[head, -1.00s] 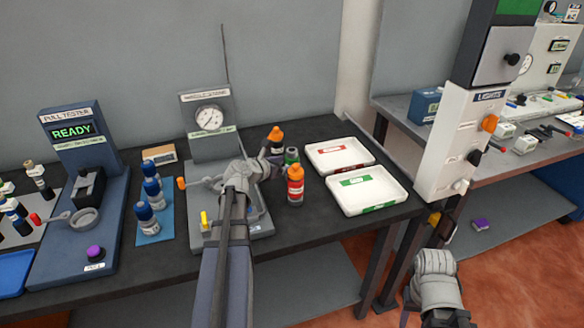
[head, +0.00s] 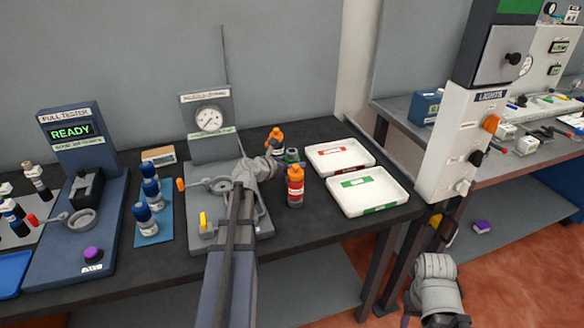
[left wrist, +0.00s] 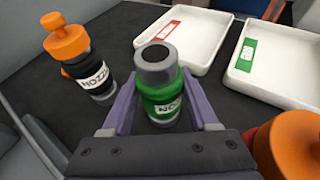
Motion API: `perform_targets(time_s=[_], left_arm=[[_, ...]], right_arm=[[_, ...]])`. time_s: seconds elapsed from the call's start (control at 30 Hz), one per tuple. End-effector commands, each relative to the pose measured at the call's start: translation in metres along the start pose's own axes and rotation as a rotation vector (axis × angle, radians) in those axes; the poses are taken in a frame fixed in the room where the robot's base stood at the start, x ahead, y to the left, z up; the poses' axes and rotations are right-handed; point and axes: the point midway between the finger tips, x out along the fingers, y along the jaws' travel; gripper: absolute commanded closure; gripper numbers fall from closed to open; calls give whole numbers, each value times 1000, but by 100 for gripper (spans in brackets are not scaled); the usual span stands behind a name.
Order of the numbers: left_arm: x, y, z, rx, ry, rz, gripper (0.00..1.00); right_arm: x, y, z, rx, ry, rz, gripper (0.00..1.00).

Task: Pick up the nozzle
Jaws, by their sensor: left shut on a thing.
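A green nozzle bottle (left wrist: 160,95) with a grey top stands between the two purple fingers of my left gripper (left wrist: 158,104) in the left wrist view. The fingers are shut on its sides, and part of its label shows. In the head view the green nozzle (head: 291,155) is partly hidden behind the orange bottle, with my left gripper (head: 277,157) at its left side. It appears to be at table level. Of my right arm only a grey wrist part shows at lower right; its fingers are not visible.
A black, orange-topped nozzle bottle (left wrist: 92,70) stands left of my gripper. An orange bottle (head: 295,187) stands close in front. Two white trays, one with a red label (head: 325,163) and one with green (head: 400,193), lie to the right. A gauge stand (head: 208,150) is at left.

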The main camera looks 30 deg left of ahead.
Motion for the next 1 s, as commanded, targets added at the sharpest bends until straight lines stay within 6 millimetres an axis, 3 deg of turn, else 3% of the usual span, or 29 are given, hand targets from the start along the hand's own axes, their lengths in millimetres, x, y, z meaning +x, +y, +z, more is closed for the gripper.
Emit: perform_targets(time_s=[0.13, 0.77, 1.0], left_arm=[[0, 0, 0, 0, 0, 0, 100], [-1, 0, 1, -1, -1, 1, 100], [-5, 0, 13, -1, -1, 1, 100]], right_arm=[[0, 0, 0, 0, 0, 0, 50], [-1, 0, 0, 0, 0, 0, 50], [-13, 1, 1, 0, 0, 0, 50]])
